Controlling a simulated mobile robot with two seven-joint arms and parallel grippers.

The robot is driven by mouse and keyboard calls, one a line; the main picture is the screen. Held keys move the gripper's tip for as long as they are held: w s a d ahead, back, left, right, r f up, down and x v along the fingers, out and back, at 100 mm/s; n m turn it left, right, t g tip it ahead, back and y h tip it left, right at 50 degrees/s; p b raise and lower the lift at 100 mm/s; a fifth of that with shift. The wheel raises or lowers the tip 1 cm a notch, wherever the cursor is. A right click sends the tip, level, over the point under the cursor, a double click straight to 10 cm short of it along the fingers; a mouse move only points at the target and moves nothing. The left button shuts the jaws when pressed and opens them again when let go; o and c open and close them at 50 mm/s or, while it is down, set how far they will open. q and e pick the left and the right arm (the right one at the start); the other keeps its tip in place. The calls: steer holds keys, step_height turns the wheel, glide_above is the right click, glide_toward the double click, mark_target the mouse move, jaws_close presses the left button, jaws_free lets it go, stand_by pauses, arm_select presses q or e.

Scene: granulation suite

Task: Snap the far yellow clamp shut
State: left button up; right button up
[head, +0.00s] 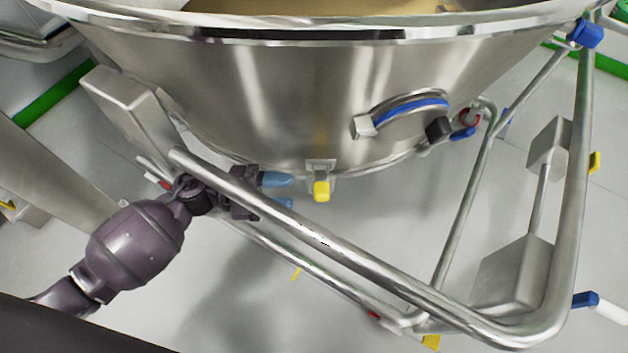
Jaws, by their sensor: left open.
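A yellow clamp (321,190) hangs from a small metal bracket on the lower front of the steel bowl (290,85). Its yellow tip points down, and I cannot tell whether it is latched. My left gripper (278,191) comes in from the left, under the upper frame bar. Its two blue fingertips are apart and empty, a short gap to the left of the yellow clamp and not touching it. No other yellow clamp shows on the bowl. My right gripper is not in view.
Steel frame bars (340,250) cross in front of the bowl, close to my left arm. A blue-trimmed handle (410,110) and a black knob (438,129) sit on the bowl's right side. Grey boxes (512,274) are fixed to the right frame. Floor below the clamp is clear.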

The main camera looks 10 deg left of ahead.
mark_target(320, 192)
arm_select(q)
steer(key=shift+b+x, duration=0.7)
steer(key=shift+x, duration=3)
jaws_close()
